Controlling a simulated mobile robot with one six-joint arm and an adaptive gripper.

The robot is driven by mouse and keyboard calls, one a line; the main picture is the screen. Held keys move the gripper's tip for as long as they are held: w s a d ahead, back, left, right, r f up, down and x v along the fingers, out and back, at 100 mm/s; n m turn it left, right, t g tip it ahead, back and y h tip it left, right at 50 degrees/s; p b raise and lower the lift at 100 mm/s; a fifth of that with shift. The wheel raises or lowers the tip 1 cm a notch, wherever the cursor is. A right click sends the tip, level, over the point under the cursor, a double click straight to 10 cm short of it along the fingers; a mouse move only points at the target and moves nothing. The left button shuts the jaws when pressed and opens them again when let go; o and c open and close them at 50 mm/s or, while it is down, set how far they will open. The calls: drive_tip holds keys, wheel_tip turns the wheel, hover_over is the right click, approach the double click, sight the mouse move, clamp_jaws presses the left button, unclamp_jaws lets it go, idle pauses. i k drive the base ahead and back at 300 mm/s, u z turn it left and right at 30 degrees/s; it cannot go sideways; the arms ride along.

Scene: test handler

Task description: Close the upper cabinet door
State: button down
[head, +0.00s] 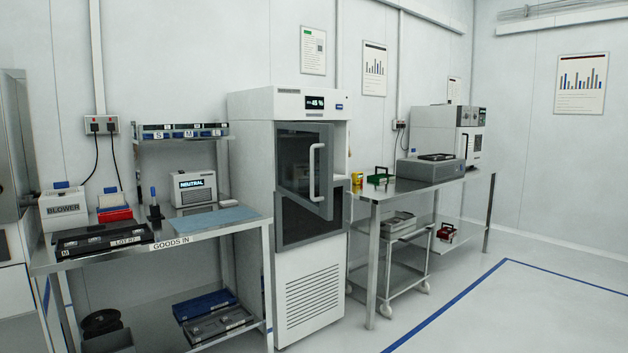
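The white cabinet (252,170) stands against the wall near the middle of the head view, with a small display on its top panel. Its upper door (295,160) has a dark glass pane in a grey frame and a vertical handle (311,172) on the right side. The door stands partly open, swung out from its left side, with a gap (342,150) into the cabinet at its right edge. The lower dark panel (300,226) is partly covered by the upper door's bottom corner. My gripper is not in view.
A steel bench (235,229) marked GOODS IN stands left of the cabinet. Another steel table (400,186) stands close to its right, with a cart (388,255) beneath. Clear floor (480,310) with a blue line lies at front right.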

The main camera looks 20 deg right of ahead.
sight(304, 152)
drive_tip(key=u, duration=0.05)
drive_tip(key=i, duration=1)
drive_tip(key=z, duration=0.05)
